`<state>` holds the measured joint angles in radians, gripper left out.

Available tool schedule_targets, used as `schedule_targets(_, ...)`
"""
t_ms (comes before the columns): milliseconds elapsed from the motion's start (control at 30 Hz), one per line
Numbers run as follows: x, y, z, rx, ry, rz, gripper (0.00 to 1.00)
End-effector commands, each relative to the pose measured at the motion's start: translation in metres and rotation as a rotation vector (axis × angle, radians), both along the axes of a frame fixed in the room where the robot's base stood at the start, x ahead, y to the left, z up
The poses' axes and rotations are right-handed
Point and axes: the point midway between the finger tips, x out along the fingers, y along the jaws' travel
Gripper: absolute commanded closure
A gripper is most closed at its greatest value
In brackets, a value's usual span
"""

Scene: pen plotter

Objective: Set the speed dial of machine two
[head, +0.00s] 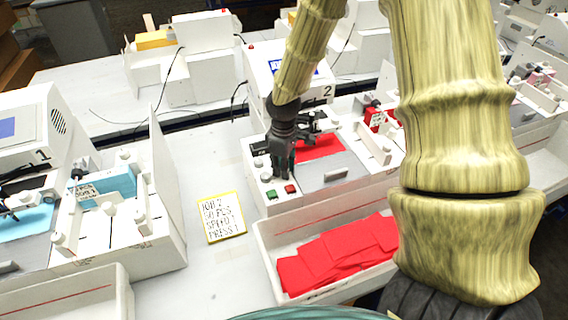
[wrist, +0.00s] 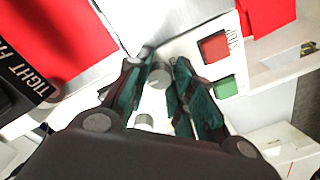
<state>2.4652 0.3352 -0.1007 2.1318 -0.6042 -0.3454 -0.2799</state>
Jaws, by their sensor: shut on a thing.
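Machine two (head: 283,62), a white plotter marked 2, stands in the middle of the head view. My gripper (head: 283,172) reaches down to its control panel, left of the red sheet (head: 320,147). In the wrist view my gripper (wrist: 160,70) has its fingers on either side of a round grey dial (wrist: 160,78) and is shut on it. A second pale knob (wrist: 143,122) shows behind, between the fingers. The red button (wrist: 214,47) and green button (wrist: 226,87) are beside the right finger. The dial's markings cannot be read, and the fingers hide the dial in the head view.
A yellow-edged note (head: 222,218) with handwriting lies on the table left of machine two. A white bin (head: 268,245) with red sheets stands in front. Machine one (head: 30,125) is at the left. A black label block (wrist: 22,85) is close to the left finger.

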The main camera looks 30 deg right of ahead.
Motion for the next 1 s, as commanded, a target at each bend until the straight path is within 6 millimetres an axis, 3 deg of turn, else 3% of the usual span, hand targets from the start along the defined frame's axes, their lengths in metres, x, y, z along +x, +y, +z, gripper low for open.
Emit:
schedule_targets(500,0.0000,-0.0014,0.0015,0.000,0.001,0.354,1.00)
schedule_targets(1000,0.0003,-0.0018,0.0002,-0.001,0.000,0.435,1.00)
